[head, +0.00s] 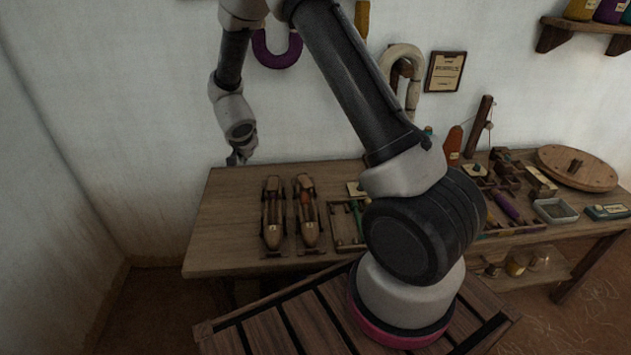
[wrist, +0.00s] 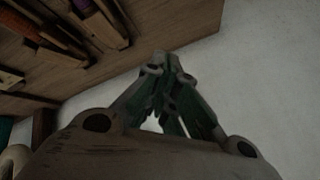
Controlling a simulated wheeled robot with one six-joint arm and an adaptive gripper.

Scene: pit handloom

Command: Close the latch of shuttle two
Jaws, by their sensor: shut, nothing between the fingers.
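Two boat-shaped wooden shuttles lie side by side at the left part of the workbench, the left shuttle (head: 272,222) and the right shuttle (head: 308,222). Each has a small pale label and a dark slot with orange-brown inside. The labels are too small to read, so I cannot tell which is shuttle two. No latch can be made out. My gripper (head: 239,158) is shut and empty, above the bench's back left edge, to the left of and apart from the shuttles. In the wrist view its fingers (wrist: 170,62) are together, with dark wooden pieces beyond at upper left.
The workbench (head: 225,235) has bare wood at its left end. To the right are a small wooden frame, a purple-wound tool (head: 506,206), a grey tray (head: 555,211) and a round wooden disc (head: 577,168). A white wall stands behind the bench.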

